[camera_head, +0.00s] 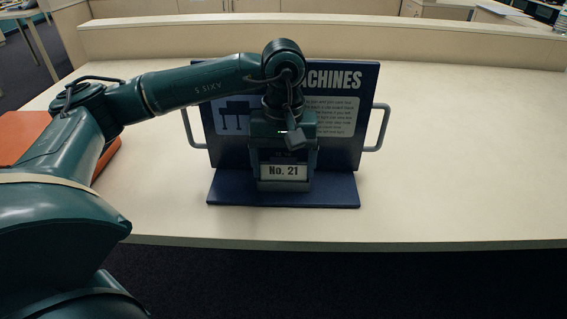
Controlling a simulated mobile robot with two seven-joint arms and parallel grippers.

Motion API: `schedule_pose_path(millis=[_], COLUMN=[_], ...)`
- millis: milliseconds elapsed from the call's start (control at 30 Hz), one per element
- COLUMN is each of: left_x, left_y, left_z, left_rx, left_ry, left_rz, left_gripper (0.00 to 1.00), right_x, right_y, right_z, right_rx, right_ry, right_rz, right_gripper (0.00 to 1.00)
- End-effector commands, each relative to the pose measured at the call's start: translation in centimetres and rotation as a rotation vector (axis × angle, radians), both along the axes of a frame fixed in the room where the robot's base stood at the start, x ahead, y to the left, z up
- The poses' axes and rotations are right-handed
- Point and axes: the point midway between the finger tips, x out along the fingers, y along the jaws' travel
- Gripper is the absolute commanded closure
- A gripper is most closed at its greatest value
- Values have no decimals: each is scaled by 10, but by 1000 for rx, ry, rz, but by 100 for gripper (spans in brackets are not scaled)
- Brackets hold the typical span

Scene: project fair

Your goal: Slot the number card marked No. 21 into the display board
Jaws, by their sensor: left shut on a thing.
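The display board (370,88) stands upright on the table, dark blue, with a title ending in "MACHINES", a white text panel and a grey handle on each side. Its flat blue foot (335,190) reaches toward me. My left gripper (284,165) points down in front of the board's lower middle and is shut on the white number card marked No. 21 (287,171). The card faces me and looks level, low down just above the foot. My gripper and wrist hide the board behind them, so I cannot tell whether the card touches the board or sits in a slot. My right gripper is out of view.
The pale table (450,170) is clear to the right of the board, with its front edge close before the foot. An orange object (20,135) lies at the left, partly behind my left arm. A low cream partition (420,42) runs along the back.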

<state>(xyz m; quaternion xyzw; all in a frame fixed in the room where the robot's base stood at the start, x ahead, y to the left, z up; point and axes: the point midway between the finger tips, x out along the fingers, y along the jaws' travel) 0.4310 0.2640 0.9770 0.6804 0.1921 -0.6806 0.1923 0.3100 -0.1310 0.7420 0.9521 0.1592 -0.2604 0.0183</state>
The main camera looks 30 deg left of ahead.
Motion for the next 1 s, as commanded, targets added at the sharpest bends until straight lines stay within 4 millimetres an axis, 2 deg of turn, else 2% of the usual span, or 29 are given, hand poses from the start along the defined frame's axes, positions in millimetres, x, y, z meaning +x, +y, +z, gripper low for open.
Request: schedule_pose_path(millis=[33,467,500,700,1000], left_x=[0,0,0,0,0], left_y=[0,0,0,0,0], left_z=[-2,-2,-2,-2,-1], left_rx=[0,0,0,0,0], left_ry=[0,0,0,0,0], left_rz=[0,0,0,0,0], left_gripper=[39,39,18,2,0], right_x=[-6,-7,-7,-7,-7], right_y=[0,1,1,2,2], right_z=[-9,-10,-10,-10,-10], right_rx=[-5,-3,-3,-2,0], right_ry=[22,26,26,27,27], right_rz=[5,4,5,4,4], right_gripper=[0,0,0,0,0])
